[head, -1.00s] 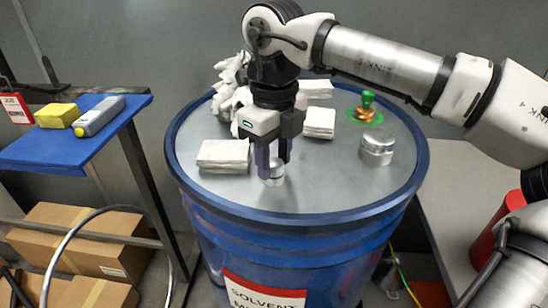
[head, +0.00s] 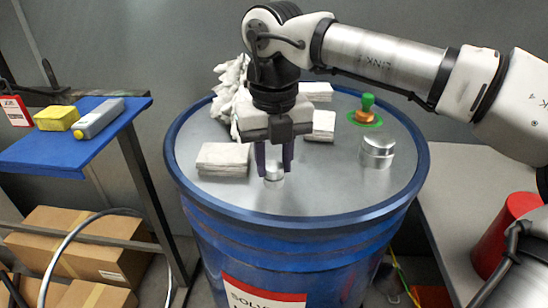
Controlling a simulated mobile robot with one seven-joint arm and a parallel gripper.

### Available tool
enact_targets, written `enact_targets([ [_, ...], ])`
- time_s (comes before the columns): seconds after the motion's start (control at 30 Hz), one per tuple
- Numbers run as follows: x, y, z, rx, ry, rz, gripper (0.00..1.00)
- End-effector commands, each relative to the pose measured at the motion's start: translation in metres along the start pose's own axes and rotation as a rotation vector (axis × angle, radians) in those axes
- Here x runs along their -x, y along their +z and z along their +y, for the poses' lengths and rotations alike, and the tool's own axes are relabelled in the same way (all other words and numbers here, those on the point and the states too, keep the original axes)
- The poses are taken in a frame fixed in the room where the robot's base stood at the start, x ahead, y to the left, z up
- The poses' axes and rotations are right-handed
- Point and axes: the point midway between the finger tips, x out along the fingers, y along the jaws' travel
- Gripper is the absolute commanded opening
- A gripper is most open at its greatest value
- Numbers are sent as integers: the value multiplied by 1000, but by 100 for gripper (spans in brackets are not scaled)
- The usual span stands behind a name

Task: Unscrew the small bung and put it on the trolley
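The small bung (head: 274,174) is a short silvery cylinder standing upright on the grey lid of the blue solvent drum (head: 290,203), near its front. My gripper (head: 274,172) points straight down over it. Its two dark purple fingers stand on the left and right of the bung, with its top between them. Whether both fingers press on it is too small to tell. The blue-topped trolley (head: 50,152) stands at the left, apart from the drum.
A larger silvery cap (head: 377,150) and a green-and-copper fitting (head: 366,110) are right on the lid. White cloth stacks (head: 223,158) and crumpled cloth lie left and behind. A yellow block (head: 57,118) and grey bottle (head: 98,118) occupy the trolley's back; its front is clear.

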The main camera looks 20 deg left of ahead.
Motion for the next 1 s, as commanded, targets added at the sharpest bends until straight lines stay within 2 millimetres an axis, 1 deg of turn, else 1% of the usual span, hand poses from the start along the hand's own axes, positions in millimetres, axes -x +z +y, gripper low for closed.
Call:
enact_targets([
  [0.03,0,0,0,0,0,0,20],
  [0.1,0,0,0,1,0,0,11],
  [0.23,0,0,0,3,0,0,11],
  [0.3,1,0,0,32,1,0,11],
  [0.37,3,0,0,95,2,-1,11],
  [0.5,3,0,0,285,2,0,11],
  [0.6,2,0,0,373,1,0,11],
  [0.7,1,0,0,405,0,-1,11],
  [0.93,0,0,0,407,-1,-1,11],
  [1.0,1,0,0,439,0,-1,11],
])
